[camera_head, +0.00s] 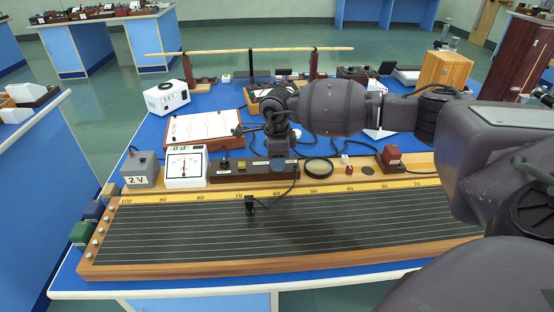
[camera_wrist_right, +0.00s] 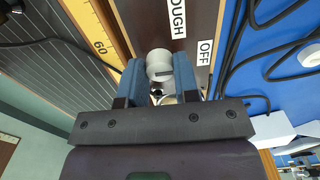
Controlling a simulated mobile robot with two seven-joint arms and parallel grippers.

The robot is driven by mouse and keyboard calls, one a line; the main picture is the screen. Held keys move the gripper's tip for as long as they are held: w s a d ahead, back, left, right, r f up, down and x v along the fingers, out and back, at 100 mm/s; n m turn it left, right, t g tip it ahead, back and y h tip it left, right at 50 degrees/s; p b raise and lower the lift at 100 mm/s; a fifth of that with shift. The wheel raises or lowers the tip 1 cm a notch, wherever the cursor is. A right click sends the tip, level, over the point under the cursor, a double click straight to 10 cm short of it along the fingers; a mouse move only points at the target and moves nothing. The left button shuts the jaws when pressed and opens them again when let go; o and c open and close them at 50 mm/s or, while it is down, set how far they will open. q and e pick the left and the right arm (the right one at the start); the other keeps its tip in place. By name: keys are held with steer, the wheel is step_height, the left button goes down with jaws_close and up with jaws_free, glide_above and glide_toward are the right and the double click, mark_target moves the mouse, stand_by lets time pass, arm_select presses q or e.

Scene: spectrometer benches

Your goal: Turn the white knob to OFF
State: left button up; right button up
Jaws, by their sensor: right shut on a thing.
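In the wrist view, the white knob (camera_wrist_right: 159,64) sits on a dark brown panel between the two blue fingers of my right gripper (camera_wrist_right: 160,72), which is shut on it. A white OFF label (camera_wrist_right: 205,52) lies just right of the knob, and a label ending in "OUGH" (camera_wrist_right: 177,18) lies beyond it. I cannot tell for sure where the knob points. In the head view, my right gripper (camera_head: 279,158) reaches down onto the dark brown switch panel (camera_head: 228,177) and hides the knob. My left gripper is not in view.
A white meter (camera_head: 186,167) and a grey 2 V box (camera_head: 140,170) stand left of the panel. A long wired board with a scale (camera_head: 180,228) lies in front. Black cables lie nearby.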

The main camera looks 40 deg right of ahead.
steer(key=o, duration=0.8)
steer(key=shift+c, duration=0.2)
steer(key=shift+o, duration=0.9)
arm_select(q)
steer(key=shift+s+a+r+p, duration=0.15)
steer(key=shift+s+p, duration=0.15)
steer(key=shift+p, duration=0.15)
arm_select(e)
step_height(320, 180, up, 11)
steer(key=shift+f, duration=0.1)
